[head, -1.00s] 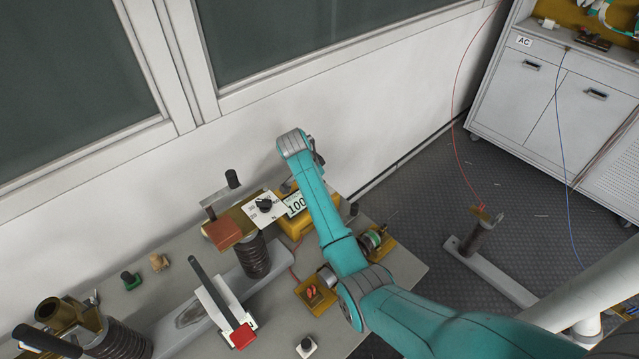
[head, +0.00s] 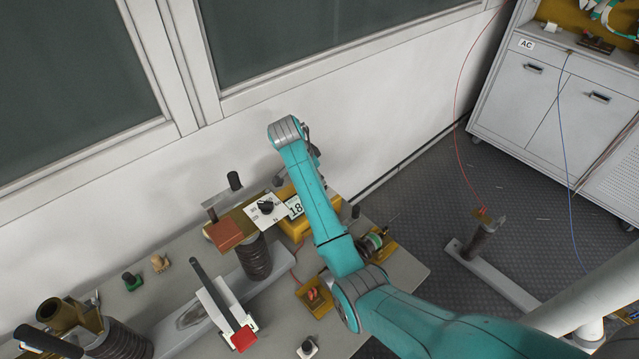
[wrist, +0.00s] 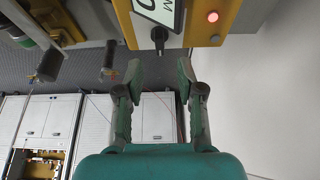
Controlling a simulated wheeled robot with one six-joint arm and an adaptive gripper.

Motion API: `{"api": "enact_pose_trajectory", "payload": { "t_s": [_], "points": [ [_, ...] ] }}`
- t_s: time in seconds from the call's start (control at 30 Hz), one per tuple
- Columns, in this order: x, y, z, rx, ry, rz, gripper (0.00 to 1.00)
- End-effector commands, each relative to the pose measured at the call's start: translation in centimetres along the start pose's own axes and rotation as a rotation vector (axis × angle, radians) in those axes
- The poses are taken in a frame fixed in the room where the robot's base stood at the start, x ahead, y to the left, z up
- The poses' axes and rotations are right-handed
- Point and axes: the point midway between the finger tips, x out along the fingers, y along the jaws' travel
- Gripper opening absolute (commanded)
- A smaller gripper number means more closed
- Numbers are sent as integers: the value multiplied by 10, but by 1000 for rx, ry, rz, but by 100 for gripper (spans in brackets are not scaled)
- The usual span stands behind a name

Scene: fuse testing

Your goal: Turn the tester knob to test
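The yellow tester (head: 303,229) stands on the bench with a white display (head: 295,207) that reads 18. A white plate with a black knob (head: 265,207) lies just left of the display. In the wrist view, the yellow tester body (wrist: 122,18) is at the top, with a lit red lamp (wrist: 213,16) and a black knob (wrist: 159,37). I cannot tell whether both views show the same knob. My gripper (wrist: 160,72) is open and empty, its two fingers apart, with the knob beyond the gap and not touched. In the head view, my arm mostly hides the gripper.
A wall stands close behind the tester. Open floor (head: 420,205) lies to the right, before a white cabinet (head: 575,105).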

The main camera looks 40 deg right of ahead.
Motion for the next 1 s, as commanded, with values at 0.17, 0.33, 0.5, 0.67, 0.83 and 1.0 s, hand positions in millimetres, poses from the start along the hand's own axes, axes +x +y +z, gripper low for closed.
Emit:
{"api": "enact_pose_trajectory", "payload": {
  "t_s": [0.17,0.33,0.5,0.67,0.83,1.0],
  "points": [
    [-33,0,0,0,1,-2,38],
    [-51,0,0,-1,0,0,38],
    [-58,0,0,-1,0,1,38],
    [-58,0,0,-1,0,1,38],
    [-58,0,0,-1,0,1,38],
    [-58,0,0,-1,0,1,38]
  ]
}}
